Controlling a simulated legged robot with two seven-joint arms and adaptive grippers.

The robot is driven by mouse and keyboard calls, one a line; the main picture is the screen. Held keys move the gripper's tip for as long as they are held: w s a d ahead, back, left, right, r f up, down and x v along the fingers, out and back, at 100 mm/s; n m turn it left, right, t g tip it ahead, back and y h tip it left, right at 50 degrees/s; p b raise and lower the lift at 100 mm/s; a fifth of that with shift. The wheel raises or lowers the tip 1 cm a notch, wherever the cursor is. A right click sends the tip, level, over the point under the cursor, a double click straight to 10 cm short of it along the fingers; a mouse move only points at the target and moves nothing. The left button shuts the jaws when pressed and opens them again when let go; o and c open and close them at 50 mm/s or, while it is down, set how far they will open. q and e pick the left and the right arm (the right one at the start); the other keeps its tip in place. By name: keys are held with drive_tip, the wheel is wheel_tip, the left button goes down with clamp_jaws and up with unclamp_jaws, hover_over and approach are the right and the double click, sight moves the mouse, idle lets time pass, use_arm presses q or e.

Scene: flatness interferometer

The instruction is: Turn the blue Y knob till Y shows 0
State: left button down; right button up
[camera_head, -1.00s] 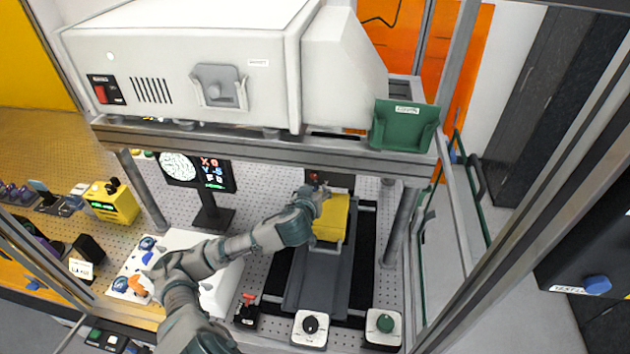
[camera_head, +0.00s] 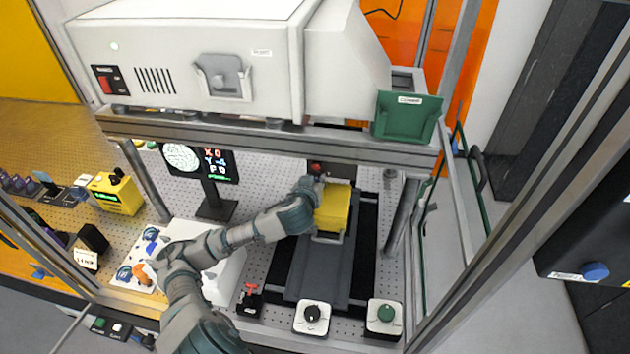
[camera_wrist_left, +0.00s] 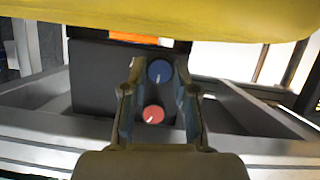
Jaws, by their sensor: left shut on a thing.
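The blue Y knob (camera_wrist_left: 160,71) with a white pointer line shows between my left fingers in the wrist view. My left gripper (camera_wrist_left: 160,84) is shut on it, a finger at each side. In the head view my left gripper (camera_head: 317,184) is at the yellow block's left end and hides the blue knob. The dark display (camera_head: 200,163) reads X 0 in red, Y in blue with what looks like -4, and a white line with 0. My right gripper is not in view.
A red knob (camera_wrist_left: 153,114) sits close to the blue one, between my fingers. The yellow block (camera_head: 334,209) stands on a dark slide (camera_head: 324,270). The frame's beam (camera_head: 270,135) crosses above my forearm. Two dial boxes (camera_head: 312,318) (camera_head: 384,318) stand at the front.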

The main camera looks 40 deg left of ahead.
use_arm(q)
drive_tip(key=m+y, duration=0.1)
drive_tip(key=m+g+y, duration=0.1)
drive_tip(key=m, duration=0.1)
drive_tip(key=shift+w+d+f, duration=0.1)
drive_tip(key=shift+d+f, duration=0.05)
drive_tip(key=shift+d, duration=0.05)
drive_tip(key=shift+d+f+m+g+y, duration=0.15)
drive_tip(key=shift+m+g+y, duration=0.15)
drive_tip(key=shift+m+y, duration=0.9)
drive_tip(key=shift+m, duration=0.4)
drive_tip(key=shift+h, duration=0.3)
drive_tip(key=c, duration=0.9)
unclamp_jaws()
drive_tip(key=shift+c, duration=0.2)
drive_tip(key=shift+o, duration=0.3)
drive_tip(key=shift+w+a, duration=0.15)
drive_tip(key=shift+a, duration=0.05)
